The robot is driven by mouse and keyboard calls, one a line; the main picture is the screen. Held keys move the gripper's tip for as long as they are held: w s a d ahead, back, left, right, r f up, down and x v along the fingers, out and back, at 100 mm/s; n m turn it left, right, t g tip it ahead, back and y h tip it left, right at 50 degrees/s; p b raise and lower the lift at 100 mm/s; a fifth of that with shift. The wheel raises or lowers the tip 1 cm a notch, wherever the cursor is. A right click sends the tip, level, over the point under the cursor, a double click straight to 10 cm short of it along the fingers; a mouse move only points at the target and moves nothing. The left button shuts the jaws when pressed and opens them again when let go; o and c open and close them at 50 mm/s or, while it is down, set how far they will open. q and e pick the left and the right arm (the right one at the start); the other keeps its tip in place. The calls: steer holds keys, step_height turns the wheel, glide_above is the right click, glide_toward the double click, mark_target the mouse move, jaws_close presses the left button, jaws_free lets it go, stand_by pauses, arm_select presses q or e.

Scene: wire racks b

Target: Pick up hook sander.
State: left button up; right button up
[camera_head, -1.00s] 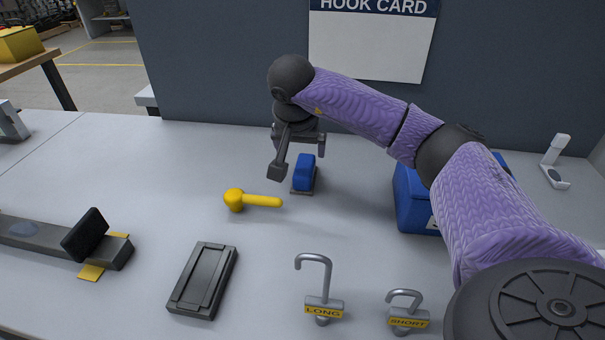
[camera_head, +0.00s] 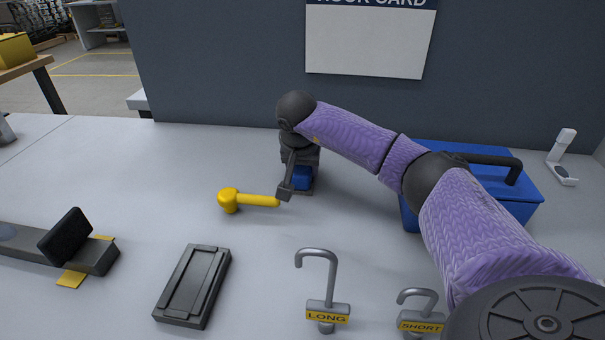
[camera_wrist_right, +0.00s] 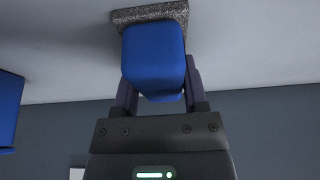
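The sander, a blue block on a grey gritty base (camera_wrist_right: 150,14), stands on the grey bench. In the head view its blue part (camera_head: 303,178) shows only partly behind my right gripper (camera_head: 286,190). In the right wrist view the blue block (camera_wrist_right: 153,55) lies between the two fingers of my right gripper (camera_wrist_right: 160,92), one on each side. The fingers are spread, and I see no clear grip on the block. My left gripper is not in view.
A yellow mallet-like tool (camera_head: 248,200) lies just left of the gripper. A blue toolbox (camera_head: 520,190) stands to the right behind my arm. Hooks marked LONG (camera_head: 327,311) and SHORT (camera_head: 420,321) stand in front. A dark flat block (camera_head: 193,286) lies front left.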

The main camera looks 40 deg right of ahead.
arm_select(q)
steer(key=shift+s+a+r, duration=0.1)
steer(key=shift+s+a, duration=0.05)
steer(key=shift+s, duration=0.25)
arm_select(e)
jaws_close()
arm_select(q)
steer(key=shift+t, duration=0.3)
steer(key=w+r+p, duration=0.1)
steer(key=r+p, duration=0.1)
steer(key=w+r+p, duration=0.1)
steer(key=p, duration=0.1)
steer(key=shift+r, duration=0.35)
arm_select(e)
step_height(320, 180, up, 10)
steer(key=shift+r, duration=0.1)
